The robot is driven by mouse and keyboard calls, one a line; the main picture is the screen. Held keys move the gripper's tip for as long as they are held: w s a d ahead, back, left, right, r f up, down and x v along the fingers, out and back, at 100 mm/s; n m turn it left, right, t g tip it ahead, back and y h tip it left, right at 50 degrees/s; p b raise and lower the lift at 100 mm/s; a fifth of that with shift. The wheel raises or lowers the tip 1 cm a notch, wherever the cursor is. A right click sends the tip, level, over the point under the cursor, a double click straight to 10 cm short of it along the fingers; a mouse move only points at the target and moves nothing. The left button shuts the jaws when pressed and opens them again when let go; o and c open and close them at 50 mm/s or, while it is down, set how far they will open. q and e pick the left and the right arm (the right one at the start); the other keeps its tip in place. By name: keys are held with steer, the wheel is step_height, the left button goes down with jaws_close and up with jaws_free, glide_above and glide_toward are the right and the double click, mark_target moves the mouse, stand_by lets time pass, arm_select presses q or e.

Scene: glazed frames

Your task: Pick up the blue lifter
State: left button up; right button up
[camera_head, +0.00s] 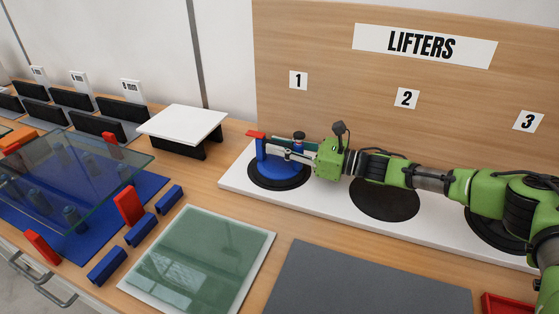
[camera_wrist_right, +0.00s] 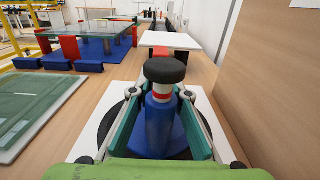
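The blue lifter (camera_head: 284,170) stands on a black disc under sign 1, with a red part on top. In the right wrist view, the lifter (camera_wrist_right: 156,133) is upright, with a black round knob on top and a white and red band below. My right gripper (camera_head: 285,147) reaches in from the right at its upper part. In the wrist view, my right gripper (camera_wrist_right: 163,100) has one finger on each side of the lifter. The fingers look spread with gaps beside the blue body; the knob partly hides the far side. My left gripper is not in view.
The white base board (camera_head: 335,216) holds black discs under signs 1, 2 and 3; the disc at 2 (camera_head: 384,200) is empty. A wooden panel (camera_head: 300,45) stands close behind. A white-topped stand (camera_head: 183,122), green glass pane (camera_head: 200,262) and blue mat (camera_head: 60,235) lie left.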

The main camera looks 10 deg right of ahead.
jaws_close()
steer(key=shift+w+r, duration=0.1)
steer(key=shift+r, duration=0.1)
steer(key=shift+r, duration=0.1)
steer(key=shift+r+p, duration=0.35)
steer(key=shift+r, duration=0.2)
step_height(320, 180, up, 2)
steer(key=shift+r+p, duration=0.25)
steer(key=shift+p, duration=0.45)
steer(key=s+a+r+p, duration=0.4)
steer(key=s+r, duration=0.5)
steer(key=s, duration=0.4)
steer(key=shift+a, duration=0.5)
steer(key=shift+s, duration=0.1)
